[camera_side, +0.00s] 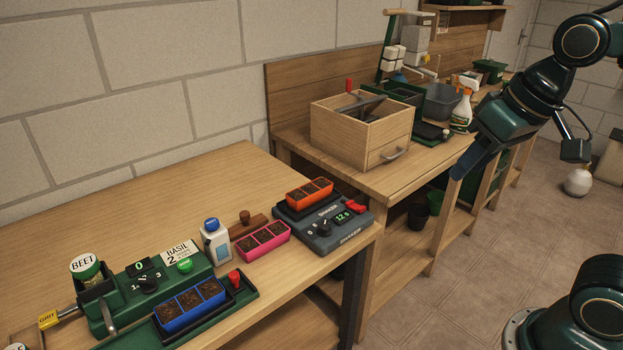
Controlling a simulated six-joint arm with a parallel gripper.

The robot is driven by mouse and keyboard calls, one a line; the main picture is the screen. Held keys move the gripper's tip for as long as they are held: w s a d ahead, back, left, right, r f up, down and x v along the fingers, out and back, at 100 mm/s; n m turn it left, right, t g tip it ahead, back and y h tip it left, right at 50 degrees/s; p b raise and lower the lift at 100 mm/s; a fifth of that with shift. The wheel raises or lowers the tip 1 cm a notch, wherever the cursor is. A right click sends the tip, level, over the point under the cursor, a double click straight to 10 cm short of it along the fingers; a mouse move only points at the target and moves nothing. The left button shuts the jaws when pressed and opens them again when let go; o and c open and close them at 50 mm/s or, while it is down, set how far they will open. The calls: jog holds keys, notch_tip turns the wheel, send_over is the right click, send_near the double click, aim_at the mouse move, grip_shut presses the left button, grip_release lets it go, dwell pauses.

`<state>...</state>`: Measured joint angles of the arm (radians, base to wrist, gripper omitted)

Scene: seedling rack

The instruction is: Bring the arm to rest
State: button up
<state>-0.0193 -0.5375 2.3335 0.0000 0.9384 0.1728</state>
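My gripper (472,165) hangs at the right of the picture, past the right edge of the near table and in front of the back bench. It points down and to the left. Its fingers overlap from this angle, so I cannot tell whether it is open or shut. I see nothing held at its tip. It looks apart from the near table and everything on it.
The near table (150,195) carries a green seeder (190,262) with a blue tray (190,305), a white bottle (215,243), a pink tray (263,242) and a grey shaker (335,230) bearing an orange tray (310,192). A wooden box (345,140) stands on the back bench.

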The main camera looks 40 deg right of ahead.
jog(key=shift+n+t, duration=0.5)
jog(key=shift+n, duration=0.4)
jog(key=shift+s+d+f, duration=0.1)
jog(key=shift+s+f, duration=0.25)
jog(key=shift+s, duration=0.5)
jog(key=shift+s+d+f, duration=0.1)
jog(key=shift+s+f, duration=0.2)
jog(key=shift+s, duration=0.5)
jog(key=shift+s+f, duration=0.35)
jog(key=shift+s, duration=0.5)
